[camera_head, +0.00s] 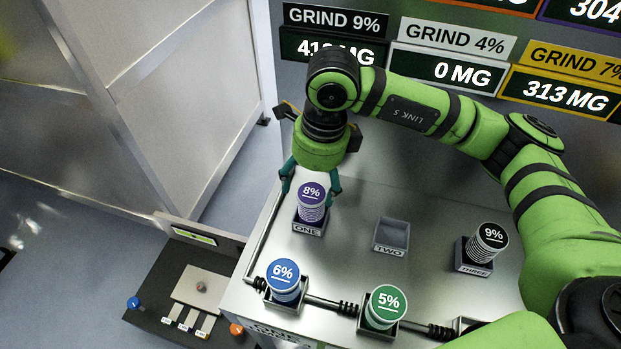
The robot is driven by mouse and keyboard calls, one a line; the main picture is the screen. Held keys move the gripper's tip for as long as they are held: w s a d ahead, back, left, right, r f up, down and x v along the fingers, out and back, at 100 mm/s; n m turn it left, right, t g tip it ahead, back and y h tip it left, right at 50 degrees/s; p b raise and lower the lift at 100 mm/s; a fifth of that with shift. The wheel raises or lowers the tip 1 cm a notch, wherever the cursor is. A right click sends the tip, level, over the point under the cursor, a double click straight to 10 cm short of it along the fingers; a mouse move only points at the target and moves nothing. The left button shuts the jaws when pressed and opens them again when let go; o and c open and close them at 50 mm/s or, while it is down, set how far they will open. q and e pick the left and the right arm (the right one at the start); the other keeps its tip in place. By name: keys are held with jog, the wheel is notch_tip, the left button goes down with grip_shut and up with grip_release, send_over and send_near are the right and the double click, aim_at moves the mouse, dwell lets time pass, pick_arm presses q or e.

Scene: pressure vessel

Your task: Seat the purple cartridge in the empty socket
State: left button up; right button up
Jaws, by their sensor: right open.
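The purple cartridge (312,201), marked 8% on top, stands upright in the socket labelled ONE (308,228) on the metal bench. The socket labelled TWO (392,237) is empty, to the right of it. My right gripper (311,186) is above socket ONE, with its teal fingers spread on either side of the purple cartridge's top. The fingers look open; I cannot tell whether they touch it. My left gripper is not in view.
A black 9% cartridge (487,243) leans in socket THREE (472,262). A blue 6% cartridge (284,280) and a green 5% cartridge (384,306) stand at the front edge. Display panels (448,68) line the back. A dark console (165,295) sits lower left.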

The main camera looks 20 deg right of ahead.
aim_at(312, 194)
jog(key=shift+w+f, duration=0.1)
jog(key=shift+f, duration=0.25)
jog(key=shift+s+a+f+p, duration=0.1)
jog(key=shift+s+f+p, duration=0.15)
jog(key=shift+f+p, duration=0.4)
jog(key=shift+s+f+p, duration=0.2)
jog(key=shift+f+p, duration=0.35)
jog(key=shift+p, duration=0.05)
jog(key=f, duration=0.1)
jog(key=f+p, duration=0.1)
jog(key=f, duration=0.1)
jog(key=shift+w+f, duration=0.2)
jog(key=shift+f, duration=0.05)
jog(key=shift+a+f, duration=0.1)
jog(key=shift+f, duration=0.05)
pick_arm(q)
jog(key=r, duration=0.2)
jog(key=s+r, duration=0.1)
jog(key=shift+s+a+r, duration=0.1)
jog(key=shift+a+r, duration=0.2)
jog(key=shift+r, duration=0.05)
pick_arm(e)
jog(key=c, duration=1.4)
